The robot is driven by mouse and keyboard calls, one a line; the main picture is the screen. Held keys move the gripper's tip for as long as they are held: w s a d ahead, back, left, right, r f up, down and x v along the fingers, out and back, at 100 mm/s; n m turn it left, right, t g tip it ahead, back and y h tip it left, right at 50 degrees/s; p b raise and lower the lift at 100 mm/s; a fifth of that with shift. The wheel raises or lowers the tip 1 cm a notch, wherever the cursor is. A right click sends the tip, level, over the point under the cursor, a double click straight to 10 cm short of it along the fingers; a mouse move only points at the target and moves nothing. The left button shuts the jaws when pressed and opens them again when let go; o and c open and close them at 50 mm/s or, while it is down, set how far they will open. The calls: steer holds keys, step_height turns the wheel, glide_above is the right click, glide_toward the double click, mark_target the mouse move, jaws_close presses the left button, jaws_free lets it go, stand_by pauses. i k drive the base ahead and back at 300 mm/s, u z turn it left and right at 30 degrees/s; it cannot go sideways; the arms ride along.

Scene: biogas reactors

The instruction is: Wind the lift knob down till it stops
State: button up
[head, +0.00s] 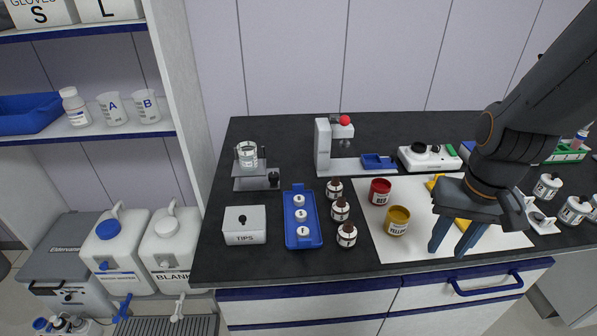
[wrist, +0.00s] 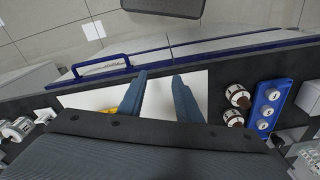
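A small lift (head: 257,171) stands at the back left of the black bench in the head view. Its upper plate is raised above its base, and a clear beaker (head: 247,154) stands on the plate. A dark knob (head: 274,179) sits at the lift's right side. My gripper (head: 448,250) is far to the right of the lift, over the white mat near the bench's front edge. In the wrist view my gripper (wrist: 158,76) shows two blue fingers spread apart with nothing between them.
A white TIPS box (head: 244,225), a blue tray (head: 302,218) and several brown bottles (head: 340,209) stand in front of the lift and to its right. A red jar (head: 380,191) and a yellow jar (head: 397,221) are on the mat (head: 408,252). A press-like stand (head: 322,148) is right of the lift.

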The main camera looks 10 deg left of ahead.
mark_target(274, 177)
steer(key=z, duration=0.35)
steer(key=k, duration=1.5)
steer(key=u, duration=0.9)
steer(key=i, duration=1.5)
steer(key=u, duration=0.05)
